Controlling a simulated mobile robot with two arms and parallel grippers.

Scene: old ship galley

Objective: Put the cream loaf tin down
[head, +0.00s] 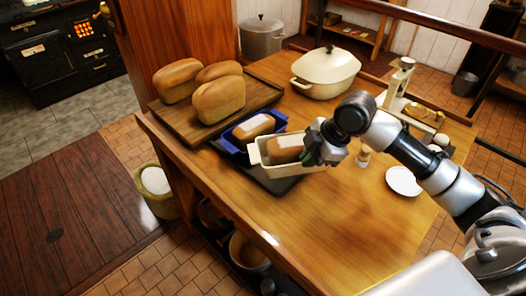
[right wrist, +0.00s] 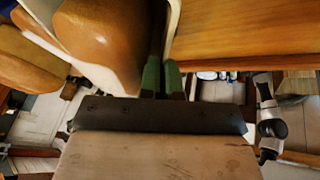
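The cream loaf tin (head: 283,169) is in the head view, upright, with a brown loaf (head: 286,147) topped by a pale patch inside it. It is over the dark tray (head: 275,187) on the wooden table; I cannot tell whether its base touches the tray. My right gripper (head: 317,155) is at the tin's right end. In the right wrist view its green fingertips (right wrist: 162,78) are close together with the tin's cream wall (right wrist: 172,20) between them, so it is shut on the tin. My left gripper is not in view.
A blue loaf tin (head: 232,145) with a loaf stands just left of the cream tin. Several loaves sit on a wooden board (head: 180,120) beyond. A cream lidded pot (head: 326,75), scales (head: 398,85) and a white plate (head: 403,181) stand on the table. The near tabletop is clear.

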